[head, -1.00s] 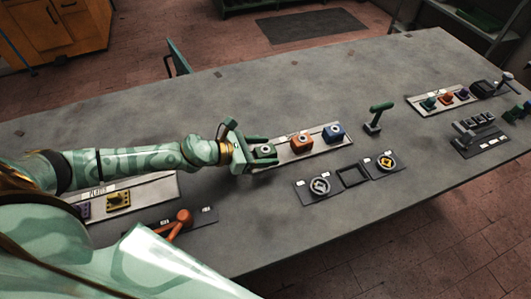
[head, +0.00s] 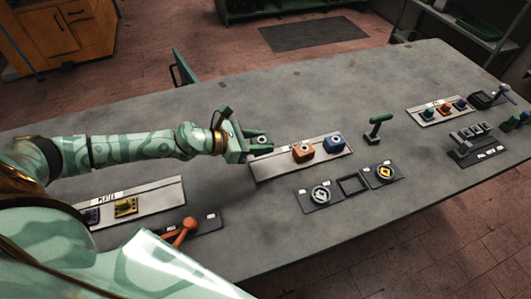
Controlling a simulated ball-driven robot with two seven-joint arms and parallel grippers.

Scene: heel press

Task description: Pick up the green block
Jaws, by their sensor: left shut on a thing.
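The green block (head: 260,140) is between the fingers of my left gripper (head: 257,143), which is shut on it. A round mark shows on its top. The gripper and block are at the left end of a pale strip (head: 277,169), seemingly raised above it. The strip's left part is bare. An orange block (head: 303,152) and a blue block (head: 333,144) sit on the strip to the right of the gripper. My right gripper is not in view.
A pale strip with a yellow piece (head: 125,207) and an orange lever (head: 184,231) lie near left. A panel with round dials (head: 320,194) lies in front. A green-handled lever (head: 377,128) stands right of the strip. The table's back middle (head: 280,95) is clear.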

